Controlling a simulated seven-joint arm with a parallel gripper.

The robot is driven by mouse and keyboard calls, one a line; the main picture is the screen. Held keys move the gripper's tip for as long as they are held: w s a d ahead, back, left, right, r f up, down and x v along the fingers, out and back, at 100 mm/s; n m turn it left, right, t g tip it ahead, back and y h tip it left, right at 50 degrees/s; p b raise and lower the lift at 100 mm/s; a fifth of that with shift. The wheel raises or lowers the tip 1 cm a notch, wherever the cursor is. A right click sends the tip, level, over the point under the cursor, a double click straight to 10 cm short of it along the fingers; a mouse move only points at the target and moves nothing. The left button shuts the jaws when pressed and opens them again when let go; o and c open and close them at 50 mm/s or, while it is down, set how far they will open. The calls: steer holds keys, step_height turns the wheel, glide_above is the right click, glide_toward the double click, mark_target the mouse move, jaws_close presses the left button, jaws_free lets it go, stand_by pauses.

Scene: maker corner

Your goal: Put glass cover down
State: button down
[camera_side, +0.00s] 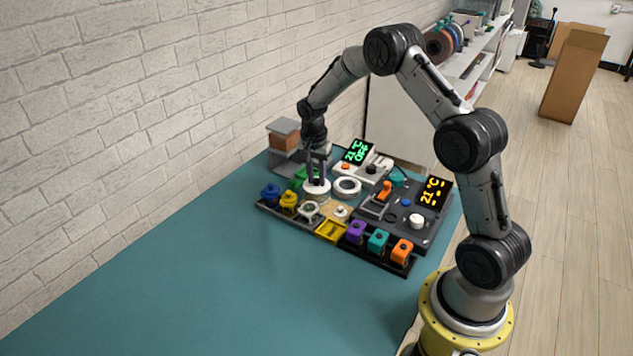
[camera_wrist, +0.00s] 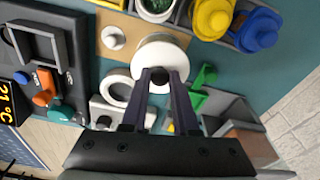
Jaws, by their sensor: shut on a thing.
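A round white cover with a dark knob (camera_wrist: 160,50) is in the middle of the wrist view; I take it for the glass cover, though it looks opaque. In the side view my gripper (camera_side: 318,181) stands directly over the cover. The cover looks level and overlaps a tan board (camera_wrist: 120,22). I cannot tell if it rests on something or hangs slightly above.
A white ring (camera_side: 347,187) lies right of the cover. A green part (camera_wrist: 205,77) and a grey shelf (camera_side: 287,158) stand close by. Blue (camera_side: 270,192) and yellow (camera_side: 289,200) pots stand in a dark tray. The teal table (camera_side: 190,270) is clear in front.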

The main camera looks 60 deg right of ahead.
steer(key=shift+f, duration=0.9)
steer(key=shift+f, duration=0.2)
steer(key=c, duration=0.7)
jaws_free()
steer(key=shift+r, duration=0.15)
